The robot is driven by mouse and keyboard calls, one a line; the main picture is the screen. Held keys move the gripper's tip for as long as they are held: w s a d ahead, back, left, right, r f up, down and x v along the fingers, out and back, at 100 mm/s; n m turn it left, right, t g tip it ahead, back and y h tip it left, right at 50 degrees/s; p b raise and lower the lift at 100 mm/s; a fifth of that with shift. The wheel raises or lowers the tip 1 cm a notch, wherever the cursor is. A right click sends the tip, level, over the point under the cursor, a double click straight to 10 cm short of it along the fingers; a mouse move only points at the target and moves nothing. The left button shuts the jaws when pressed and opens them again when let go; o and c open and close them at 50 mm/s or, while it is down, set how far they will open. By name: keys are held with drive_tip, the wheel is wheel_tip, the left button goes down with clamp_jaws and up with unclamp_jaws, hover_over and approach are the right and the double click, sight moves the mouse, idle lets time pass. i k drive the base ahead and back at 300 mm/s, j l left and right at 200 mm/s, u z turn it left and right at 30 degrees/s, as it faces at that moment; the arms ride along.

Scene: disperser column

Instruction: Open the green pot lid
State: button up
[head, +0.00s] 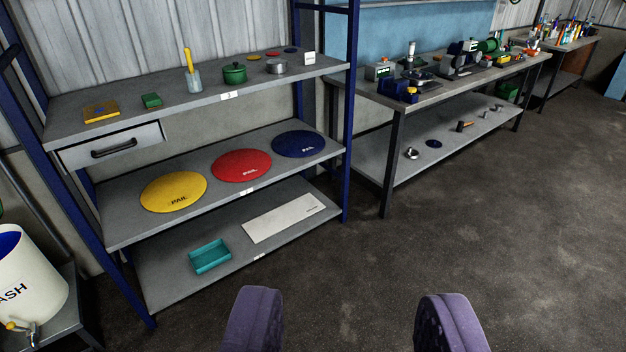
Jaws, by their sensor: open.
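The green pot (234,76) stands on the top shelf of the rack in the head view. Its green lid (234,68) with a small knob sits on it and looks closed. My gripper (350,325) is open and empty at the bottom of the view, its two purple fingers wide apart over the floor. It is well apart from the pot, which is farther off, up and to the left.
A silver pot (276,67), a beaker with a yellow-handled tool (191,74) and a green block (151,100) share the top shelf (215,98). A blue rack post (347,130) and a workbench (440,95) stand to the right. The floor ahead is clear.

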sight(236, 68)
drive_tip(key=i+l+u, duration=0.4)
drive_tip(key=i, duration=0.4)
drive_tip(key=i+l+u, duration=0.45)
drive_tip(key=i+l, duration=0.25)
drive_tip(key=l, duration=0.15)
drive_tip(key=i+j+z, duration=0.15)
drive_tip(key=i, duration=0.4)
drive_tip(key=i+j+z, duration=0.15)
drive_tip(key=i, duration=0.4)
drive_tip(key=i+j+z, duration=0.2)
drive_tip(key=i, duration=0.3)
drive_tip(key=i+j+z, duration=0.15)
drive_tip(key=i, duration=0.4)
drive_tip(key=j, duration=0.1)
